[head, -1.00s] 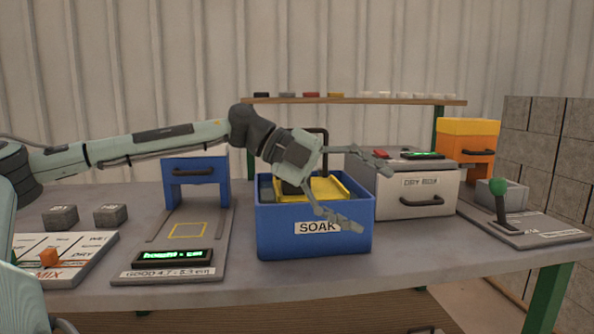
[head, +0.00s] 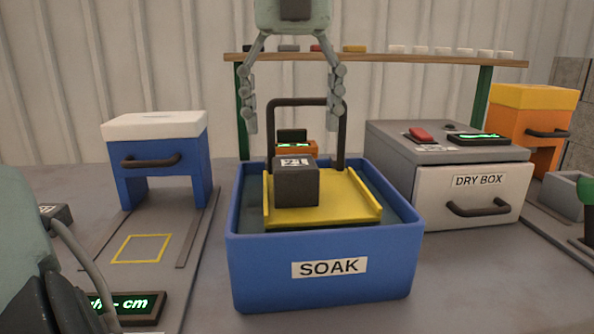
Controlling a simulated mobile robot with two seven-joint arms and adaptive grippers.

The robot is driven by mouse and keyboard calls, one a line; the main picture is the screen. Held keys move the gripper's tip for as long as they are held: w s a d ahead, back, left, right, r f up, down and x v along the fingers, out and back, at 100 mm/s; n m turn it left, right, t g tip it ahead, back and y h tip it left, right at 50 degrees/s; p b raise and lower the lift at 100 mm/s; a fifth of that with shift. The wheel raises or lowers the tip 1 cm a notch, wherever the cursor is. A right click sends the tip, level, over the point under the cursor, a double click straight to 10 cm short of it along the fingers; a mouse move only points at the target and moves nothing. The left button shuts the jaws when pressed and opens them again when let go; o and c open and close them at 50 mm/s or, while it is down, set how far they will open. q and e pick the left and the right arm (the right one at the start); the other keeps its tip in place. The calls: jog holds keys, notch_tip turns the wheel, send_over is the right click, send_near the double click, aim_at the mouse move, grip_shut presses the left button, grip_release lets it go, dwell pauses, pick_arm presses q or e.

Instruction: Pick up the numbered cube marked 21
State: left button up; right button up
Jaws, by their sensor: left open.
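The dark grey cube marked 21 (head: 296,186) sits on a yellow tray (head: 345,206) in the blue bin labelled SOAK (head: 320,283). Its number label is on its top face. My left gripper (head: 293,118) points down above the bin, its fingers spread wide with nothing between them. It is higher than the cube, and the gap in depth is hard to judge. The tray's dark upright handle (head: 307,103) shows between the fingertips. My right gripper is not in view.
A grey DRY BOX (head: 400,140) stands close to the right of the bin. A blue press with a white top (head: 155,128) stands at the left, by a yellow square outline (head: 141,249). A shelf (head: 400,60) with small blocks runs along the back.

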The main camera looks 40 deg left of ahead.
aim_at(294, 163)
pick_arm(q)
jog(key=f, duration=0.6)
jog(key=shift+w+a+f, duration=0.2)
jog(key=shift+w, duration=0.15)
jog(key=shift+f, duration=0.5)
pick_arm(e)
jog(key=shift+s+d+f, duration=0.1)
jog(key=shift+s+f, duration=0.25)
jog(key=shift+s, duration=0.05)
